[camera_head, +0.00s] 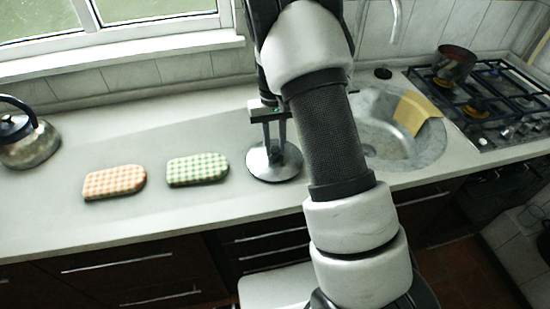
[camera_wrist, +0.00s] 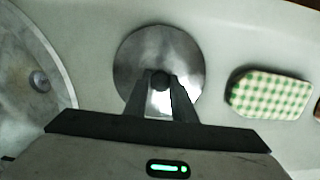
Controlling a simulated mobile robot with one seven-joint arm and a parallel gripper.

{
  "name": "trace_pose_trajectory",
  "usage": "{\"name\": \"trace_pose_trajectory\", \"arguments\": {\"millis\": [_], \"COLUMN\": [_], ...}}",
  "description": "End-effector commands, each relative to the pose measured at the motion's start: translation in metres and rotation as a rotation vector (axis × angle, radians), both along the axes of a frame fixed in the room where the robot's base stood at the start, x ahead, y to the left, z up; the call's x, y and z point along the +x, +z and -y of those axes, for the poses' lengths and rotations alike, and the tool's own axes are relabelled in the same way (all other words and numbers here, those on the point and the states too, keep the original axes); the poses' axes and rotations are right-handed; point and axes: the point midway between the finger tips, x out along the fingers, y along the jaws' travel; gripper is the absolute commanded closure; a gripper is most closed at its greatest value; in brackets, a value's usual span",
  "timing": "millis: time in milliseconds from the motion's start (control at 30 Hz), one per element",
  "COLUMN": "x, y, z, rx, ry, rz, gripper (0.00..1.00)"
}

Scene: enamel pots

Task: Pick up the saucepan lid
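The saucepan lid (camera_head: 258,169) is a round, shiny metal disc with a small dark knob. It lies flat at counter height, right of the green checked pad. The lid (camera_wrist: 133,48) also shows whole in the wrist view, except where my fingers cover its near part. My gripper (camera_head: 274,150) points down over the lid's middle. In the wrist view, the fingertips of my gripper (camera_wrist: 161,78) sit on both sides of the knob with no clear gap, so it looks shut on the knob. I cannot see any gap between lid and counter.
A green checked pad (camera_head: 197,169) and an orange checked pad (camera_head: 114,182) lie to the left. A kettle (camera_head: 29,140) stands at the far left. To the right are a round sink (camera_head: 425,152) with a yellow cloth (camera_head: 417,112), and a hob with a dark red pot (camera_head: 455,65).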

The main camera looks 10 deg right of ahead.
Motion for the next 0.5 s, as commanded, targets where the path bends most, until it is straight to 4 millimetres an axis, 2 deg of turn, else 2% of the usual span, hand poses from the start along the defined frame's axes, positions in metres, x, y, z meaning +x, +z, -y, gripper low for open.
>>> {"name": "trace_pose_trajectory", "arguments": {"millis": [33,100,133,367,500], "x": [0.0,0.0,0.0,0.0,0.001], "y": [0.0,0.0,0.0,0.001,0.012], "z": [0.0,0.0,0.0,0.0,0.0], "rx": [0.0,0.0,0.0,0.0,0.0], "ry": [0.0,0.0,0.0,0.0,0.001], "rz": [0.0,0.0,0.0,0.001,0.003], "gripper": [0.86,0.98,1.0,1.0,1.0]}}
